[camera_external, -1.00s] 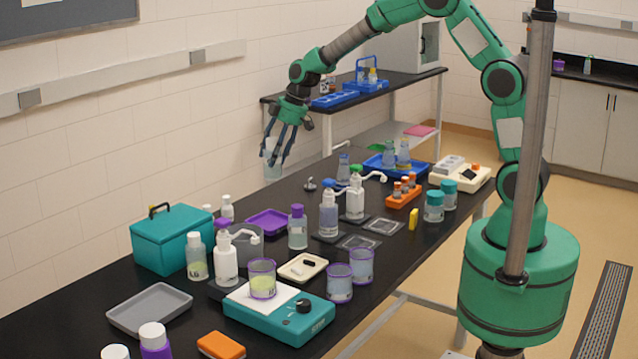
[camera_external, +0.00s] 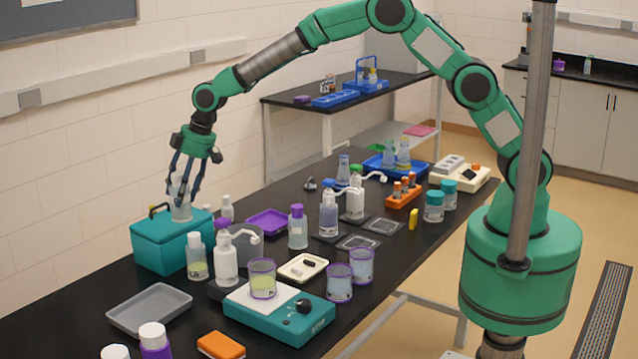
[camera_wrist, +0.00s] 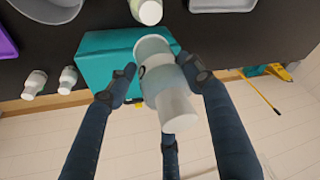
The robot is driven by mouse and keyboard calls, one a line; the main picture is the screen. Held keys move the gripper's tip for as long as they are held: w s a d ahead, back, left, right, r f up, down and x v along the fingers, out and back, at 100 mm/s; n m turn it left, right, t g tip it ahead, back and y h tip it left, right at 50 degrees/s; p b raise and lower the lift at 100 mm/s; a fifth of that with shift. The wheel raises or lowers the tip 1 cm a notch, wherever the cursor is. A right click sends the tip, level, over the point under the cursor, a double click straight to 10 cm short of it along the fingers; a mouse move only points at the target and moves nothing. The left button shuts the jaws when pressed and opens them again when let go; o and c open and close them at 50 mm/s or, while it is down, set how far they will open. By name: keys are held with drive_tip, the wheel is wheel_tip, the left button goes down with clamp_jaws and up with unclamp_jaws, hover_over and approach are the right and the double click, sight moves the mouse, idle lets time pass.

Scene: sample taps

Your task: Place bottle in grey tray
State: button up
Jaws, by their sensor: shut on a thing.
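My gripper (camera_external: 186,192) is shut on a clear, whitish bottle (camera_external: 181,206) and holds it above the teal box with a black handle (camera_external: 165,240). In the wrist view the bottle (camera_wrist: 168,95) sits between the dark fingers of my gripper (camera_wrist: 155,85), with the teal box (camera_wrist: 98,62) behind it. The grey tray (camera_external: 150,308) lies empty on the black bench, in front of the teal box and to its lower left.
Close to the right of the teal box stand a bottle with pale green liquid (camera_external: 197,257) and a white dispenser bottle (camera_external: 226,262). A teal scale (camera_external: 280,313) holds a beaker (camera_external: 262,278). An orange box (camera_external: 221,345) and purple bottle (camera_external: 155,342) are near the front.

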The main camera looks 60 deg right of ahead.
drive_tip(key=s+a, duration=0.3)
drive_tip(key=a, duration=0.4)
drive_tip(key=s+a+p, duration=0.1)
drive_tip(key=s+a, duration=0.2)
drive_tip(key=a, duration=0.5)
drive_tip(key=s+a+f+p, duration=0.1)
drive_tip(key=s+a, duration=0.2)
drive_tip(key=a, duration=0.5)
drive_tip(key=shift+c, duration=0.2)
drive_tip(key=shift+w+d+f, duration=0.1)
drive_tip(key=shift+f, duration=1.15)
drive_tip(key=shift+d+f, duration=0.1)
drive_tip(key=shift+f, duration=1.15)
wheel_tip(320, 180, down, 6)
drive_tip(key=shift+f, duration=0.15)
drive_tip(key=shift+f, duration=0.1)
drive_tip(key=shift+f, duration=1.75)
